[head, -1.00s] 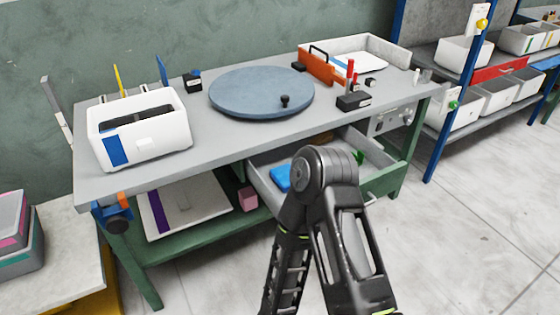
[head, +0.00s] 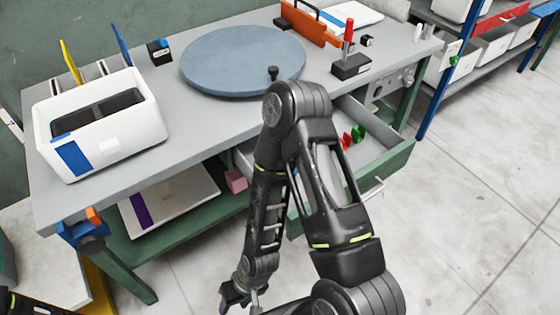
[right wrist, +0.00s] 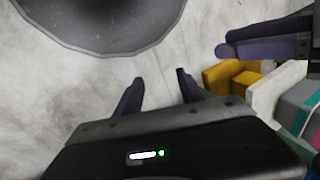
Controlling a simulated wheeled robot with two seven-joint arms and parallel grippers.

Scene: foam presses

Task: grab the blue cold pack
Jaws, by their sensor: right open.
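The open drawer (head: 388,163) under the workbench is partly covered by my right arm in the head view. The blue cold pack, a flat blue piece in the drawer in the earlier head view, is now almost wholly hidden behind that arm. My right gripper (head: 240,297) hangs low near the bottom of the head view, well short of the drawer. In the right wrist view its two fingers (right wrist: 158,92) are apart with nothing between them. Dark fingers at the upper right there look like my left gripper (right wrist: 265,40); its opening is unclear.
Red and green items (head: 353,138) lie in the drawer. A white bin (head: 150,120), a blue-grey turntable (head: 240,60) and a red-handled tool (head: 350,62) stand on the bench (head: 200,125). A pink block (head: 235,181) sits on the lower shelf. Floor on the right is clear.

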